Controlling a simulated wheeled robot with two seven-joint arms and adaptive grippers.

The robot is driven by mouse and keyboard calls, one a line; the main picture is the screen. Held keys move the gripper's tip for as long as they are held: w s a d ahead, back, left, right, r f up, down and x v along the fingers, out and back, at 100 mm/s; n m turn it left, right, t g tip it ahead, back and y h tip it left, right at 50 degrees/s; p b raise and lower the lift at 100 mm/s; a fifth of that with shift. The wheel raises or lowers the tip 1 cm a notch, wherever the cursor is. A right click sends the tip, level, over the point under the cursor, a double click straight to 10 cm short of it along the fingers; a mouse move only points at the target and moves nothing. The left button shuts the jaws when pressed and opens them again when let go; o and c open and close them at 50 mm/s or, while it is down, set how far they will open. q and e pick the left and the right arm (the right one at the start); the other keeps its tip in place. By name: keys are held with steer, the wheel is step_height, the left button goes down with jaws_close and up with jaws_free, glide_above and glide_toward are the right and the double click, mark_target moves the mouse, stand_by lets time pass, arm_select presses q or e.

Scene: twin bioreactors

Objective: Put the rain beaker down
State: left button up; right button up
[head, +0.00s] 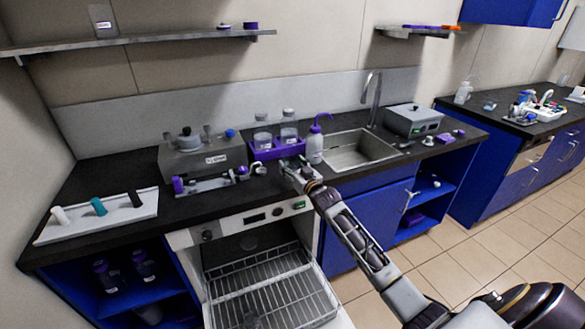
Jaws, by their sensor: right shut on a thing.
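Two clear, labelled vessels stand side by side at a purple tray (262,154) on the black counter, left of the sink. The right-hand vessel (289,131) is directly behind my right gripper (287,166) and seems to be the rain beaker, though its label is too small to read. The left-hand vessel (262,139) is apart from the gripper. My right gripper is shut at the tray's front edge. Its fingers and the exact grip are small and partly hidden, and I cannot tell whether the beaker touches the tray. My left gripper is not in view.
A white wash bottle with purple top (315,143) stands close right of the gripper, beside the sink (352,150). A grey bath (201,157) stands left. Below, an open oven-like unit has a wire rack (268,290) pulled out. A white tray (98,218) lies far left.

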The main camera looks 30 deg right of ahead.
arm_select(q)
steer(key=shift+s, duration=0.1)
arm_select(e)
steer(key=shift+f, duration=0.1)
steer(key=o, duration=1.1)
steer(key=shift+o, duration=0.2)
steer(key=shift+s, duration=1.85)
steer(key=shift+s+d+p, duration=0.1)
steer(key=shift+s+p, duration=0.25)
steer(key=shift+s, duration=1.3)
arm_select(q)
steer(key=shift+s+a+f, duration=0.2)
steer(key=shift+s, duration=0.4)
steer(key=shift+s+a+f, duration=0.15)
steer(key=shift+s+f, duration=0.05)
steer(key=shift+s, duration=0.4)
arm_select(e)
glide_toward(296, 170)
steer(key=shift+w, duration=0.25)
